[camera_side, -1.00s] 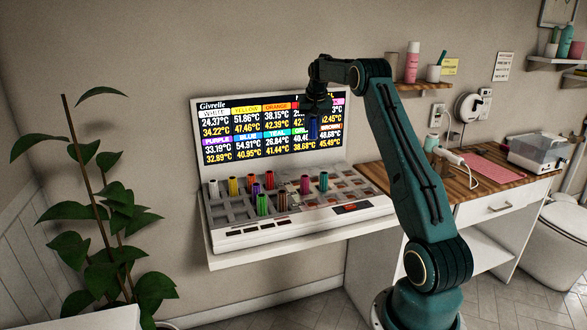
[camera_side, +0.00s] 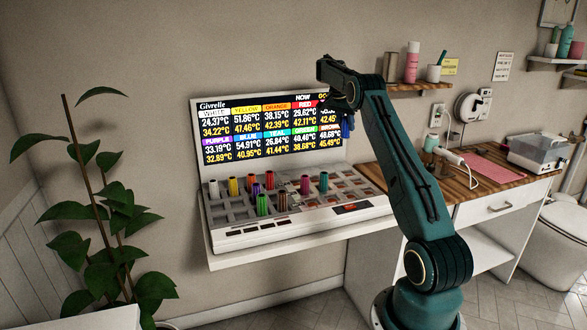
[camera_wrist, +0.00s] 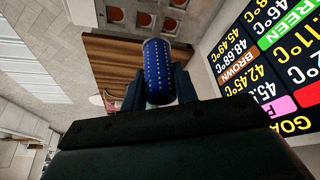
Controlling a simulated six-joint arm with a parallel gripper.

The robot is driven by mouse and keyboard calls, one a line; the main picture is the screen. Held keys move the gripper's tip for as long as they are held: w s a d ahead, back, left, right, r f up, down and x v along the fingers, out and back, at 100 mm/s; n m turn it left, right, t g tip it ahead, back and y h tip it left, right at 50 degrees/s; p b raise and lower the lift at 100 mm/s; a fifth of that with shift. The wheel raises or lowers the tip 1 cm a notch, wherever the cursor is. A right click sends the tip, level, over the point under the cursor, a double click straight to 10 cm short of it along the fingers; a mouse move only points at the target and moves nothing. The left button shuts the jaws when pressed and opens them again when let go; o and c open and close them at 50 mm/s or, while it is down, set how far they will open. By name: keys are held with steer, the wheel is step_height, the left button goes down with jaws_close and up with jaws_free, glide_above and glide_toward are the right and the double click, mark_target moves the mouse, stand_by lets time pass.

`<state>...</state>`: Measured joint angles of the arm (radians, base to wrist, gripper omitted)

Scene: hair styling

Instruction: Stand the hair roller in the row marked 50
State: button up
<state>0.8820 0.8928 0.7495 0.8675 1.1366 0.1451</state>
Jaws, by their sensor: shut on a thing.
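A blue hair roller (camera_wrist: 158,70) with pale dots is held between the two fingers of my gripper (camera_wrist: 158,92) in the wrist view. In the side view the blue roller (camera_side: 347,126) hangs at the right edge of the screen, above the heater tray (camera_side: 235,234), and my arm partly hides the gripper. The tray holds several other coloured rollers standing in slots, mostly at its left and middle. Several slots at its right (camera_side: 345,183) are empty. The row marks are too small to read. The screen (camera_side: 270,128) lists BLUE at 54.91°C over 40.95°C.
A wooden desk (camera_side: 470,187) with a hair tool (camera_side: 452,157), a pink mat (camera_side: 490,168) and a clear box (camera_side: 538,150) stands right of the tray. A wall shelf (camera_side: 423,87) with bottles is behind my arm. A plant (camera_side: 110,205) stands at the left.

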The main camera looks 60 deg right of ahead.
steer(key=shift+f, duration=10)
steer(key=shift+f, duration=0.15)
steer(key=o, duration=1)
steer(key=v, duration=1.2)
